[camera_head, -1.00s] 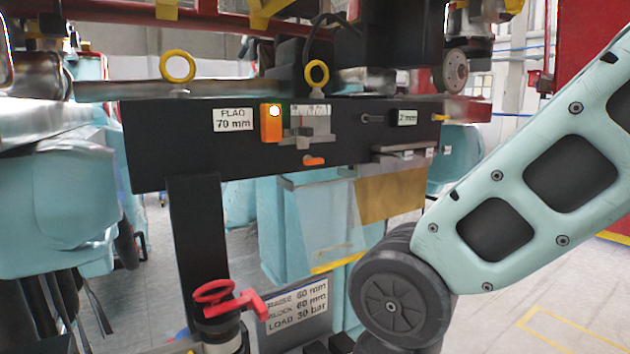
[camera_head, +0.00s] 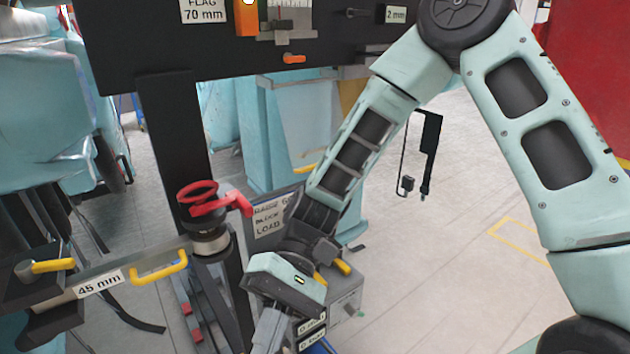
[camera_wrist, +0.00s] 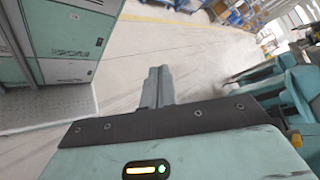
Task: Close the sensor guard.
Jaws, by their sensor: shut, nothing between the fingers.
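An orange sensor block (camera_head: 246,18) sits on the black beam (camera_head: 190,50) at the top of the head view, beside the "FLAG 70 mm" label. Next to it is a metal piece with a scale (camera_head: 290,20) and a small orange tab (camera_head: 293,59) below. I cannot tell for sure which part is the sensor guard or how far it stands open. My gripper (camera_head: 268,332) is low at the bottom edge, well below the beam and apart from these parts. In the wrist view its fingers (camera_wrist: 158,86) are together and empty, over bare floor.
A red handwheel (camera_head: 205,198) on a post stands left of my gripper. A bar with a "45 mm" label (camera_head: 100,284) and yellow handles (camera_head: 158,267) lies at lower left. A grey box (camera_head: 345,295) is behind my wrist. The floor at right is clear.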

